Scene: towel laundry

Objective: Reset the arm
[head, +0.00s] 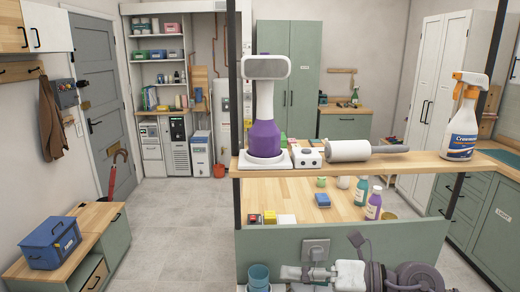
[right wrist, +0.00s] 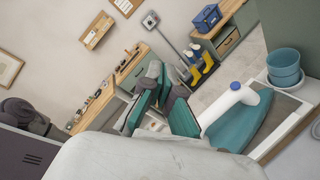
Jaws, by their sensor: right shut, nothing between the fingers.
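My right gripper (head: 292,272) is low in the head view, below the wooden shelf and in front of the green panel, with its arm coming from the right. In the right wrist view the right gripper (right wrist: 160,76) has its dark fingers with teal pads brought together, and nothing shows between them. It points out over the room and touches nothing that I can see. My left gripper is in neither view.
The wooden shelf (head: 400,163) carries a purple and white device (head: 265,140), a lint roller (head: 348,150) and a spray bottle (head: 463,120). A teal pot (right wrist: 283,66) and a teal, white-handled object (right wrist: 245,118) are right of the gripper. Open floor (head: 185,225) lies left.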

